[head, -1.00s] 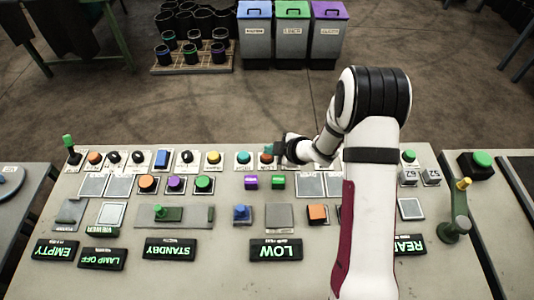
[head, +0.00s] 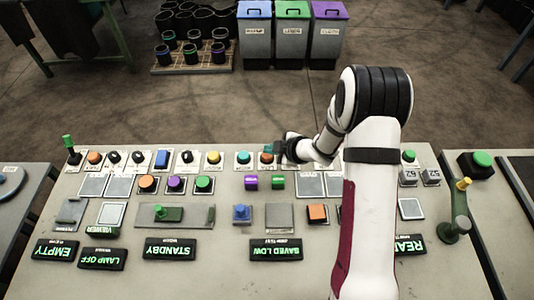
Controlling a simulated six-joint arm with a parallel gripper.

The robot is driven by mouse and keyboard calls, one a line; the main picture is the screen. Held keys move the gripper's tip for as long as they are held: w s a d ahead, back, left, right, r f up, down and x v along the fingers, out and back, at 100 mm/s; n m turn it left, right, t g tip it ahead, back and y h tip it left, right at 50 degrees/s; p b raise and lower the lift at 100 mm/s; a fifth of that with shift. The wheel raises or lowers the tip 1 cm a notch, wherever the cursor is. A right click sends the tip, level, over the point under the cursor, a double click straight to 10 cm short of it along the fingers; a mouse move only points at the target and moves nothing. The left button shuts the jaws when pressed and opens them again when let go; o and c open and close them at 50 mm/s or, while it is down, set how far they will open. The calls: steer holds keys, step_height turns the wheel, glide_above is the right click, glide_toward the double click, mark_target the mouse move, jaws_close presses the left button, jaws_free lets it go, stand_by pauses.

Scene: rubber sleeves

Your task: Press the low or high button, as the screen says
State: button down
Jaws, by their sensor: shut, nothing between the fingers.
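The screen (head: 276,250) at the front middle of the panel shows "SAVED LOW" in green letters on black. My gripper (head: 274,149) is shut and empty above the back row of buttons, near the middle. Below it is a button (head: 268,158), partly hidden by the gripper; I cannot tell whether they touch. A teal button (head: 243,158) stands just left of it. The small labels under these buttons are too small to read, so I cannot tell which is low and which is high.
The back row also has a yellow button (head: 213,158), a blue rocker (head: 162,158) and black knobs. Other screens read "STANDBY" (head: 170,249), "LAMP OFF" and "EMPTY". My arm covers the panel's right part. A green lever (head: 68,148) stands at the back left.

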mark_target(270, 157)
steer(key=shift+r, duration=0.4)
steer(key=shift+r, duration=2.5)
